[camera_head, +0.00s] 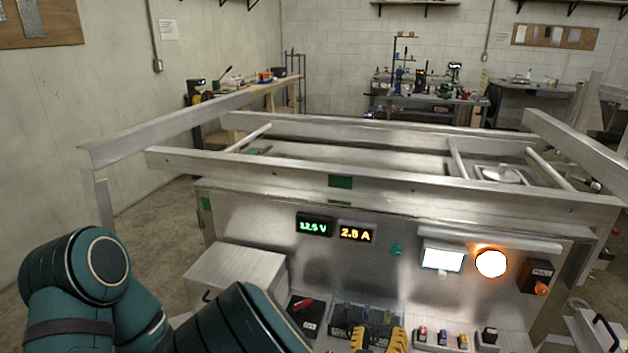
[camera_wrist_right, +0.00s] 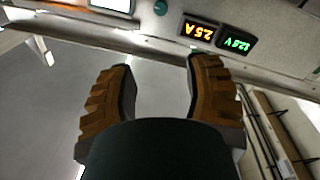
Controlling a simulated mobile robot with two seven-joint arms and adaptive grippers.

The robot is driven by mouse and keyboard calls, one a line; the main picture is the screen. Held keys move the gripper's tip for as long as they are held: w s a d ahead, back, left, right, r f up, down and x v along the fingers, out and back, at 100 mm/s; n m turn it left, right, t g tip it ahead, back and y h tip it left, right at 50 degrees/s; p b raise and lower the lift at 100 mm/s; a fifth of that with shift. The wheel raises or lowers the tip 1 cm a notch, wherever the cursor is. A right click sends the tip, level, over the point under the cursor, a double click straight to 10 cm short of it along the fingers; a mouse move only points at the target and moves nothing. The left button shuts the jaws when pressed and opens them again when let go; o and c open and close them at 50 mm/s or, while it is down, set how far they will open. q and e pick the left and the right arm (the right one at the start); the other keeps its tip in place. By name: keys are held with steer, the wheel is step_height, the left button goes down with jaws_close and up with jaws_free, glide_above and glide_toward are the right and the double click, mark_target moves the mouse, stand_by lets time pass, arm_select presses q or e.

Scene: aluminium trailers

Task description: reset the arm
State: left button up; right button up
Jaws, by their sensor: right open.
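My right gripper (camera_head: 378,339) is at the bottom middle of the head view, with yellow ridged fingers in front of the metal panel. In the right wrist view its two fingers (camera_wrist_right: 161,100) stand well apart, with nothing between them. Teal links of my own arm fill the lower left of the head view; my left gripper does not show.
The panel carries a green voltage display (camera_head: 314,226), an amber current display (camera_head: 356,234), a white lit screen (camera_head: 442,257) and a glowing round lamp (camera_head: 491,263). A metal box (camera_head: 235,275) stands left of several small parts. Trailer rails (camera_head: 400,182) run across above.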

steer(key=s+d+f+m+g+y, duration=0.15)
steer(key=f+g, duration=0.25)
steer(key=f, duration=0.4)
steer(key=s+d+f+g+y, duration=0.1)
steer(key=s+f+g, duration=0.25)
steer(key=f, duration=0.55)
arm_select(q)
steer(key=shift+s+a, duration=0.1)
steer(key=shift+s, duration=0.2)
arm_select(e)
steer(key=s+a+f+g+y, duration=0.5)
steer(key=s+g+y, duration=0.2)
steer(key=g, duration=0.1)
steer(key=shift+s+a+f+m+g, duration=0.25)
steer(key=shift+s+f+m+g, duration=0.1)
steer(key=shift+s+f, duration=0.05)
steer(key=shift+y, duration=0.25)
stand_by(1.1)
